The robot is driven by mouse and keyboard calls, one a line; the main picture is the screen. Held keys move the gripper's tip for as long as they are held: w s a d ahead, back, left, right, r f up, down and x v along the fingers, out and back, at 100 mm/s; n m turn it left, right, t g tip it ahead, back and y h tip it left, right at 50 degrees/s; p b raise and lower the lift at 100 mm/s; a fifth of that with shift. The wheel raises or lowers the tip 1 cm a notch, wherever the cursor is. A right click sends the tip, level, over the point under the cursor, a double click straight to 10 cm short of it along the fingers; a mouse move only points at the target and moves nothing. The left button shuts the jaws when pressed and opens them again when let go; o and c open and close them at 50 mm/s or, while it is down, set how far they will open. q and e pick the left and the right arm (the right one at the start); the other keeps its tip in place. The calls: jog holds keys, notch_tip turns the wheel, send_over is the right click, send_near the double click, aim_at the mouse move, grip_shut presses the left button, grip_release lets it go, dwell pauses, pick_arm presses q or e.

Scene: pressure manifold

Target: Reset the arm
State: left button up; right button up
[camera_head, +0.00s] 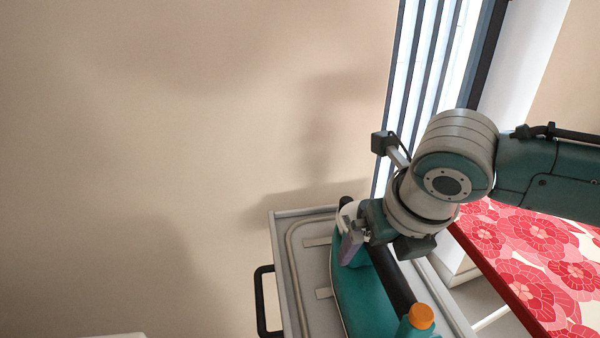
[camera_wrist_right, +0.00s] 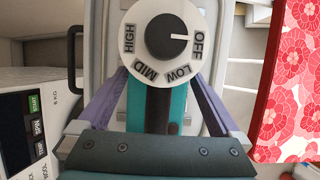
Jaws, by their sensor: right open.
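My right gripper (camera_head: 352,247) is over the teal device (camera_head: 366,300) in the head view. In the right wrist view, the purple fingers of my right gripper (camera_wrist_right: 161,84) are spread apart with nothing between them. Their tips are close to the lower edge of a white round dial (camera_wrist_right: 133,62) marked OFF, LOW, MID and HIGH. I cannot tell whether they touch it. The dial's black knob (camera_wrist_right: 162,40) has a white line pointing right, toward OFF. In the head view the dial is hidden by the gripper. My left gripper is not in view.
The device stands on a grey cart top (camera_head: 291,216) with a black side handle (camera_head: 262,300). An orange cap (camera_head: 421,316) sits at the device's near end. A red floral surface (camera_head: 535,270) is at right. A white panel with buttons (camera_wrist_right: 30,125) is at left in the wrist view.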

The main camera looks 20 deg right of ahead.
jog(key=p+v, duration=0.1)
jog(key=v, duration=0.6)
jog(key=shift+r+p, duration=0.1)
jog(key=shift+p, duration=0.2)
jog(key=shift+s+a+r, duration=0.1)
jog(key=shift+a+r, duration=0.05)
jog(key=s+a+r+m+y+p, duration=0.1)
jog(key=s+a+r+m+p, duration=0.1)
jog(key=s+a+m, duration=0.35)
jog(key=s+a+r+m+y+p, duration=0.1)
jog(key=s+a+r+m+p, duration=0.15)
jog(key=m, duration=0.55)
jog(key=s+d+r+m+p, duration=0.35)
jog(key=s+m, duration=0.55)
jog(key=m, duration=0.9)
notch_tip(320, 180, up, 38)
jog(key=p, duration=3.8)
jog(key=shift+w+a+g+h, duration=0.2)
jog(key=shift+w+g+h, duration=0.1)
jog(key=shift+h, duration=0.1)
